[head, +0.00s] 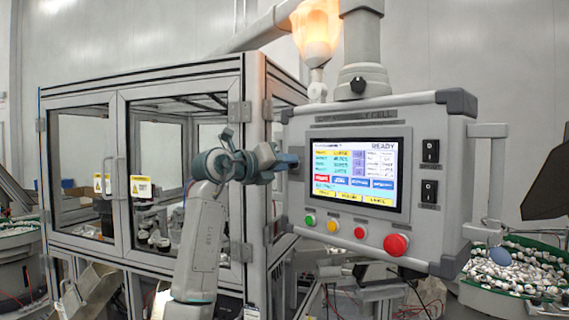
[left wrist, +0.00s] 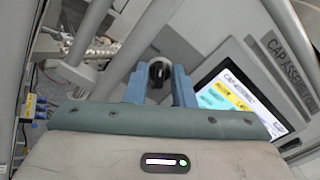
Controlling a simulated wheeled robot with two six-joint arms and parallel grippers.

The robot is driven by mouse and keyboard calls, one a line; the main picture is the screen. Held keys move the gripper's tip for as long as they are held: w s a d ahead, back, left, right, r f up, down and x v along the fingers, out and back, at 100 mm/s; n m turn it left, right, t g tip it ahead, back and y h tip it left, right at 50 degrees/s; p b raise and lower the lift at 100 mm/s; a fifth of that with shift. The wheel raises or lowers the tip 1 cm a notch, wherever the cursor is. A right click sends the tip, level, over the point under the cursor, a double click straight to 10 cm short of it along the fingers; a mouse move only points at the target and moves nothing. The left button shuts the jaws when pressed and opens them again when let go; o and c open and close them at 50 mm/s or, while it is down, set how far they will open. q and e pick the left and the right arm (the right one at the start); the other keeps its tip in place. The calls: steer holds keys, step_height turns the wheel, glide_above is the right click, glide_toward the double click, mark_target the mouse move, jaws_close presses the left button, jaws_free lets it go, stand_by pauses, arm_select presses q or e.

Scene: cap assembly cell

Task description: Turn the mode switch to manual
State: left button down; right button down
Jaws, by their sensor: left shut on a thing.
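The mode switch (left wrist: 160,72) shows in the left wrist view as a black round knob between two blue fingers. My left gripper (left wrist: 159,84) is shut on it. In the head view my left gripper (head: 291,161) reaches the left edge of the grey control panel (head: 452,220), beside its screen. The knob is hidden behind the fingers there. I cannot read which mode the knob points to. My right gripper is not in view.
The panel carries a lit screen (head: 356,172) reading READY, small coloured buttons, a large red button (head: 396,244) and two black switches (head: 430,151) on the right. A glazed machine enclosure (head: 180,83) stands behind my arm. A green-rimmed bin (head: 548,247) of caps is at right.

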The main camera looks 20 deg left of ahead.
arm_select(q)
steer(key=shift+a+n, duration=0.1)
steer(key=shift+n, duration=1)
steer(key=c, duration=1.2)
jaws_free()
steer(key=shift+c, duration=0.2)
steer(key=b+v, duration=0.5)
steer(key=v, duration=0.6)
